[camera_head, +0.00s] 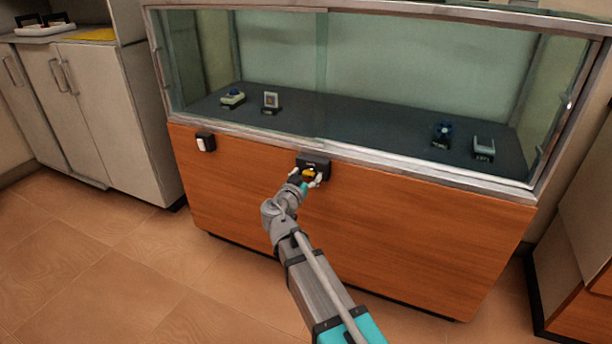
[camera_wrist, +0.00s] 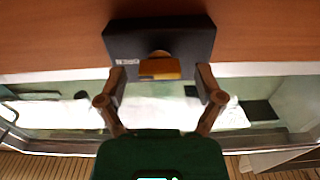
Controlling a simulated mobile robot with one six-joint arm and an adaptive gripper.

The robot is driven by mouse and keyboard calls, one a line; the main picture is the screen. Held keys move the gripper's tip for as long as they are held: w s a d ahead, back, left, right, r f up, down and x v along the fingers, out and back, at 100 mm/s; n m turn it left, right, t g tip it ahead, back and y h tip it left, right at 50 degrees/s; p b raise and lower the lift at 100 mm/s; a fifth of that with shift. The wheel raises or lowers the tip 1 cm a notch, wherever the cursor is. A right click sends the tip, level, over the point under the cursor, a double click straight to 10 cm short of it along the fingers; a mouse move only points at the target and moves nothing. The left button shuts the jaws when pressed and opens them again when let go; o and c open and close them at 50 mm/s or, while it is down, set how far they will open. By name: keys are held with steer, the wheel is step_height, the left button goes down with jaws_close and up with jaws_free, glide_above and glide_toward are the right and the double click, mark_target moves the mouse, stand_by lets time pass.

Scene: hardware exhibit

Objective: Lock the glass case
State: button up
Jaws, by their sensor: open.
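The glass case (camera_head: 400,225) has a wooden front below and glass panels above, and the panels look closed. A black lock box (camera_head: 313,164) is fixed at the top middle of the wooden front. It also shows in the wrist view (camera_wrist: 190,45), inverted, with a yellow-orange knob (camera_wrist: 160,68) on it. The knob also shows in the head view (camera_head: 308,173). My gripper (camera_head: 307,178) is open in front of the lock. In the wrist view its fingers (camera_wrist: 161,78) stand one on each side of the knob with gaps; I cannot tell whether they reach its depth.
A black-and-white switch-like box (camera_head: 205,142) is on the case front, left of the lock. Several small exhibits, such as a framed one (camera_head: 271,101), stand inside behind glass. A white cabinet (camera_head: 110,120) stands at left. The tiled floor (camera_head: 120,270) is clear.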

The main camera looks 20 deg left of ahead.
steer(key=c, duration=1.1)
steer(key=shift+c, duration=0.2)
steer(key=shift+n, duration=0.3)
steer(key=n, duration=0.4)
steer(key=shift+a, duration=0.1)
steer(key=n, duration=0.4)
steer(key=shift+f+n, duration=0.1)
steer(key=shift+n, duration=0.2)
steer(key=n, duration=0.4)
steer(key=shift+a+n, duration=0.1)
steer(key=shift+n, duration=0.2)
steer(key=shift+f+n, duration=0.1)
steer(key=shift+n, duration=1.9)
